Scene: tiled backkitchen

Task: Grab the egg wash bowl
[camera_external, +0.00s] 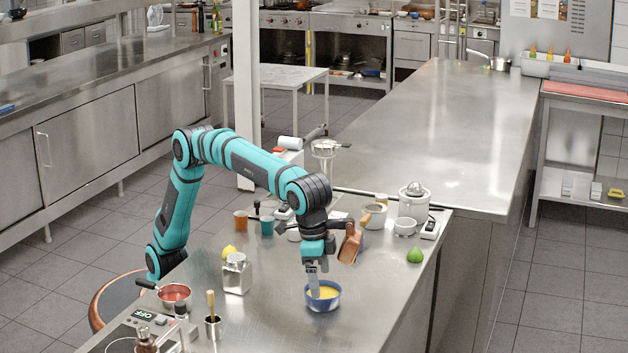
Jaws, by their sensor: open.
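The egg wash bowl (333,302) is a small blue bowl with yellow liquid in it. It stands upright on the steel worktop (285,325), towards the front. My gripper (315,290) points down at the bowl's left part, with its jaws open. A fingertip overlaps the yellow liquid and the left rim in this view. I cannot tell whether it touches the bowl. The fingers hide part of the rim and the liquid.
A lime (414,256) lies right. The worktop right of the bowl is clear.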

